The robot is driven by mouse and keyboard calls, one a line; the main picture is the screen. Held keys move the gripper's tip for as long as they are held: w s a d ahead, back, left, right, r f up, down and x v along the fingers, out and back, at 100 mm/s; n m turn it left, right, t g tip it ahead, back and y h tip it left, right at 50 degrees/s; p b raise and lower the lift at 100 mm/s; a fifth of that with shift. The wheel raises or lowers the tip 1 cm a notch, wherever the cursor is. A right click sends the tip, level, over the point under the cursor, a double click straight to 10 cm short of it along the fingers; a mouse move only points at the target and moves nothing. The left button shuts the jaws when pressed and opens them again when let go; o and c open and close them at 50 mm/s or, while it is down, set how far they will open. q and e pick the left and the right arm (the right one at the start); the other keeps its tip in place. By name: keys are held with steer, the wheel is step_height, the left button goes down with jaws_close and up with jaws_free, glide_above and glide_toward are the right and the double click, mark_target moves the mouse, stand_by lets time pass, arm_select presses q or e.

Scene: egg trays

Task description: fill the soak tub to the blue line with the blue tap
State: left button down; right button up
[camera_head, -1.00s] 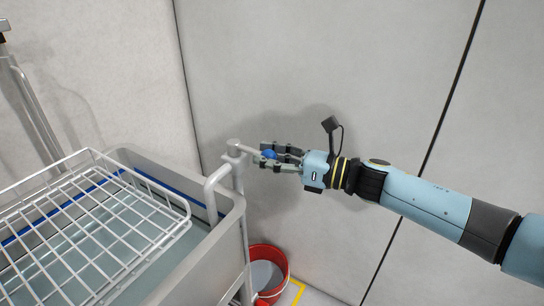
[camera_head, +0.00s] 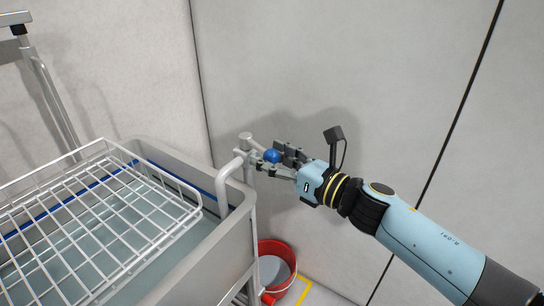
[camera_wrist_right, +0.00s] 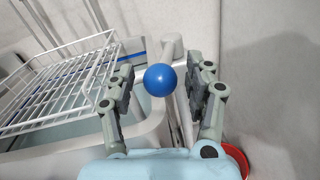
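The soak tub (camera_head: 222,236) is a grey tub at the left. The water (camera_head: 150,252) in it lies below the blue line (camera_head: 60,205) on the inner wall. The blue tap has a grey pipe (camera_head: 222,180) bent over the tub's rim and a lever with a round blue knob (camera_head: 272,156). My right gripper (camera_head: 268,158) is at the knob. In the right wrist view the knob (camera_wrist_right: 160,80) sits between the spread fingers (camera_wrist_right: 160,75), with a gap on each side. My left gripper is not in view.
A white wire basket (camera_head: 90,225) lies across the tub's top. A red bucket (camera_head: 290,262) stands on the floor right of the tub, by yellow floor tape (camera_head: 304,290). A metal frame (camera_head: 50,95) stands at the back left. Grey walls close in behind.

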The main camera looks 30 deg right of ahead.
steer(key=v, duration=1.1)
steer(key=shift+s, duration=0.4)
steer(key=shift+d, duration=0.1)
stand_by(6.4)
